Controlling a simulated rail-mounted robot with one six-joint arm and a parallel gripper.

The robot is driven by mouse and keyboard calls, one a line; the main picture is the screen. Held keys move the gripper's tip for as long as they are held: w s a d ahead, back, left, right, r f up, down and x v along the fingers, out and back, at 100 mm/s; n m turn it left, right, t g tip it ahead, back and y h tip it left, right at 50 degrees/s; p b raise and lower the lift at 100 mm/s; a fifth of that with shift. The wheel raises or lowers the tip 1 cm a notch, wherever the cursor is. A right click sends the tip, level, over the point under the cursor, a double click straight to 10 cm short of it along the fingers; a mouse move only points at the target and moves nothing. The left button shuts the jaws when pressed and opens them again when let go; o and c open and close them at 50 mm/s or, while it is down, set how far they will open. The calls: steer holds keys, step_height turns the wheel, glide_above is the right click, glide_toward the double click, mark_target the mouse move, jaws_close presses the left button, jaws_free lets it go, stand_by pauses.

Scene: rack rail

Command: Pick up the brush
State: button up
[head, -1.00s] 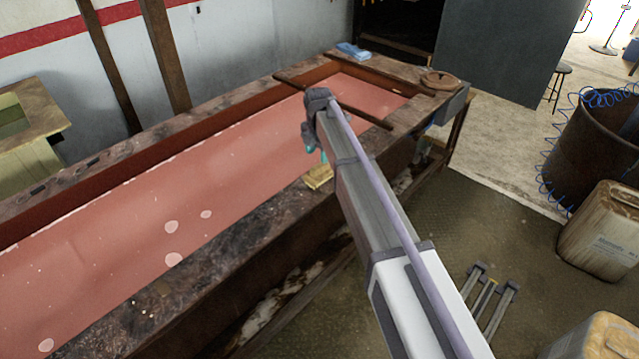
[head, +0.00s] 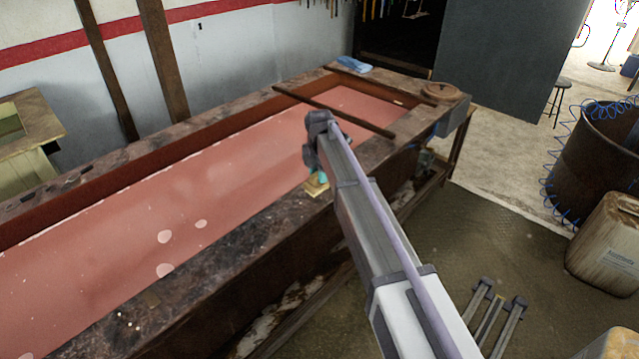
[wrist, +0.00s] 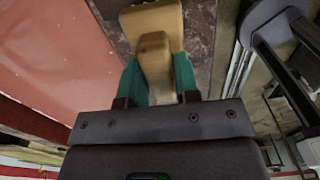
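The brush (wrist: 152,18) is a pale yellow, wooden-looking piece with a broad head and a narrower handle. In the wrist view its handle runs down between the two teal fingers of my gripper (wrist: 160,80). The fingers lie close along both sides of the handle; whether they press on it does not show clearly. In the head view the brush (head: 316,186) sits at the near rim of the long trough (head: 225,243), directly below my gripper (head: 322,177). My arm hides part of it there, and the fingers barely show.
The trough holds pinkish-red liquid. Dark bars (head: 335,110) lie across its far end, with a blue cloth (head: 350,63) and a round brown lid (head: 440,91) nearby. A rusty drum (head: 598,160) and a plastic can (head: 606,240) stand right. Floor between is mostly open.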

jaws_close()
step_height(320, 180, up, 10)
steer(key=p, duration=1)
steer(key=shift+r, duration=0.15)
steer(key=shift+c, duration=0.8)
jaws_free()
steer(key=shift+c, duration=1.2)
steer(key=shift+n, duration=0.3)
step_height(320, 180, down, 11)
steer(key=b, duration=1)
steer(key=shift+r, duration=0.45)
